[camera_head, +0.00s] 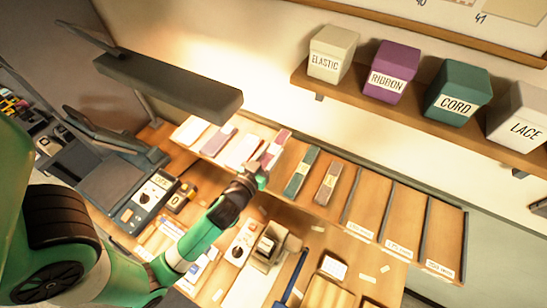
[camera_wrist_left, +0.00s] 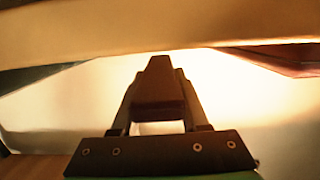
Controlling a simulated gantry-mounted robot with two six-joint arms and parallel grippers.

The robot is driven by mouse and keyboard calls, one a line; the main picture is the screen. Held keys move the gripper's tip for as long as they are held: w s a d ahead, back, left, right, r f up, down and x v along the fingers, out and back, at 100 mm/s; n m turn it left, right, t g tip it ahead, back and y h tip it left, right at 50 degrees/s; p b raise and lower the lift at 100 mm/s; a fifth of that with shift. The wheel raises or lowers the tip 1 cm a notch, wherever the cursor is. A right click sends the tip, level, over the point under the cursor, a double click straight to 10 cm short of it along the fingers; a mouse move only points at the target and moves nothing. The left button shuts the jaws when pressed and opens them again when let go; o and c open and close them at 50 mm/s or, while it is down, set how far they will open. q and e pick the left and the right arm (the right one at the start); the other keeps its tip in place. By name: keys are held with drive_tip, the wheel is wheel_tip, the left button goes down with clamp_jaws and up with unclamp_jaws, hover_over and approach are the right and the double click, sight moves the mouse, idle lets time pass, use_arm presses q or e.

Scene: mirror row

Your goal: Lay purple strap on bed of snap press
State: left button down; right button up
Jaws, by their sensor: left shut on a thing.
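My left gripper (camera_head: 258,177) is over the front edge of the sloped row of bays, with its arm reaching in from the left. In the left wrist view its fingers (camera_wrist_left: 157,75) are shut on a dark purplish-brown piece (camera_wrist_left: 158,108), which looks like the purple strap, though shadow makes this unsure. A pinkish-purple strip (camera_head: 276,147) shows just beyond the gripper in the head view; I cannot tell whether it is the held piece. A beige device with a pale base (camera_head: 270,243), possibly the snap press, stands on the bench below the gripper. My right gripper is out of view.
Bays hold a teal strip (camera_head: 300,172) and a brown strip (camera_head: 328,184); bays to their right are empty. A dark lamp bar (camera_head: 170,82) overhangs the left bays. A shelf (camera_head: 400,105) carries labelled boxes. A dark device with a dial (camera_head: 148,196) stands at left.

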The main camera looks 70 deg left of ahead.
use_arm(q)
wheel_tip(320, 180, down, 3)
drive_tip(key=shift+r+b, duration=0.15)
drive_tip(key=shift+b, duration=0.35)
drive_tip(key=shift+d, duration=0.15)
drive_tip(key=shift+f, duration=0.2)
drive_tip(key=shift+c, duration=2.1)
unclamp_jaws()
drive_tip(key=shift+r, duration=0.1)
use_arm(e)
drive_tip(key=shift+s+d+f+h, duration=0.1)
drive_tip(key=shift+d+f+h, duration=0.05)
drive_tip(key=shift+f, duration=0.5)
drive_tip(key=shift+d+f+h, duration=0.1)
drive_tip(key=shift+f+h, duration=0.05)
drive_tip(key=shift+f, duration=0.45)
